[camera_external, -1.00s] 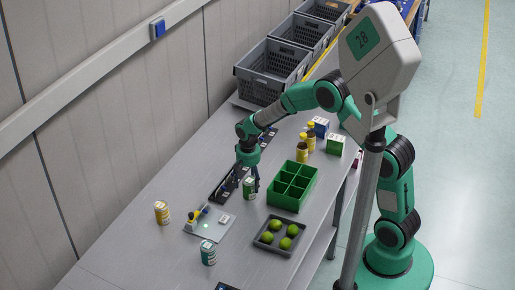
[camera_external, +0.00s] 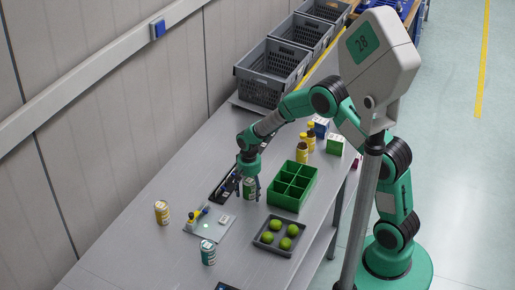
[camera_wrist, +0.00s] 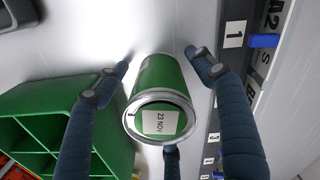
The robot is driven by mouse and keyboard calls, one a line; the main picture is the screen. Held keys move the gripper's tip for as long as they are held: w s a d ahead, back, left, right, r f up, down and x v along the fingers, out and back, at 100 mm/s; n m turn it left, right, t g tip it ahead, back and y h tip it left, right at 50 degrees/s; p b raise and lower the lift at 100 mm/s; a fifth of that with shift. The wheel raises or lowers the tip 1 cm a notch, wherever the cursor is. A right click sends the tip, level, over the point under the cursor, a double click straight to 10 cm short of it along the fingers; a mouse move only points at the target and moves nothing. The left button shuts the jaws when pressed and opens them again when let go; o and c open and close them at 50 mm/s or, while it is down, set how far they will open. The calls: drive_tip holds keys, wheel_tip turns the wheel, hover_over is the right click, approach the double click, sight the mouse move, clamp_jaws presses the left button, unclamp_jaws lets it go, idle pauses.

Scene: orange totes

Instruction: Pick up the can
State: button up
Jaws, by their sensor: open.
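A green can (camera_external: 250,190) stands upright on the grey table, left of the green divided box. In the wrist view the can (camera_wrist: 158,85) shows its round lid with a white label reading "23 NOV". My gripper (camera_external: 248,184) is down around the can, with its dark fingers spread. In the wrist view, fingers of my gripper (camera_wrist: 160,62) lie on either side of the can with visible gaps, and another fingertip is near its lower edge. A yellow can (camera_external: 162,212) and a teal can (camera_external: 208,252) stand farther left.
The green divided box (camera_external: 304,173) stands close on the right. A dark tray (camera_external: 261,244) with several green fruits is in front. A dark labelled strip (camera_external: 219,193) lies close to the left. A light plate (camera_external: 205,231) with small items lies nearer. Grey crates (camera_external: 262,91) stand behind.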

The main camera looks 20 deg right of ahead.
sight(249, 180)
drive_tip(key=c, duration=1.5)
drive_tip(key=shift+c, duration=0.2)
drive_tip(key=shift+r+p, duration=0.8)
drive_tip(key=shift+r, duration=4.2)
